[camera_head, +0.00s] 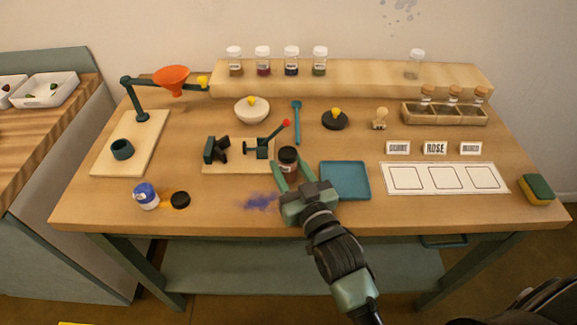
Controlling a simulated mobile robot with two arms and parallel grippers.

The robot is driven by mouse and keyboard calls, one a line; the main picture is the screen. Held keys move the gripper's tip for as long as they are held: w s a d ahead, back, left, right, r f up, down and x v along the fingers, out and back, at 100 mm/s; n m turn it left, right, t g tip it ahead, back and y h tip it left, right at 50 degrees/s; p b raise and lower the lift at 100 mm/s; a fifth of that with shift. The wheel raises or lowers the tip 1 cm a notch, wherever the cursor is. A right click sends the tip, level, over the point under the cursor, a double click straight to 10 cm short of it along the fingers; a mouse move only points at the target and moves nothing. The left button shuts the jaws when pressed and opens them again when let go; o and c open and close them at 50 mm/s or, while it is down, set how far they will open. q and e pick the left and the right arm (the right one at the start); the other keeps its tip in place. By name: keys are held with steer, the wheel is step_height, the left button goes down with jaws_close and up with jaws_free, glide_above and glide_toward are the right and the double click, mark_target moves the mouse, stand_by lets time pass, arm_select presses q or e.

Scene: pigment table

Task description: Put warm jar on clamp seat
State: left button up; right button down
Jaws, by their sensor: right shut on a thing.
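A small jar (288,155) with a black lid and dark contents is between the fingers of my right gripper (289,168), which is shut on it. The jar is just right of the clamp's board (238,168); I cannot tell whether it touches the table. The clamp has a black seat block (215,150) at its left and a dark toggle (258,149) with a red-tipped handle (286,123). The space between block and toggle looks empty. My left gripper is not in view.
A blue tray (345,181) lies right of the gripper, and purple powder (261,202) lies left of it. A blue-and-white jar (146,196) and black lid (180,199) are front left. A bowl (252,110) stands behind the clamp. A white card (444,178) lies right.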

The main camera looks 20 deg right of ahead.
steer(key=shift+f, duration=0.1)
steer(key=c, duration=0.8)
jaws_free()
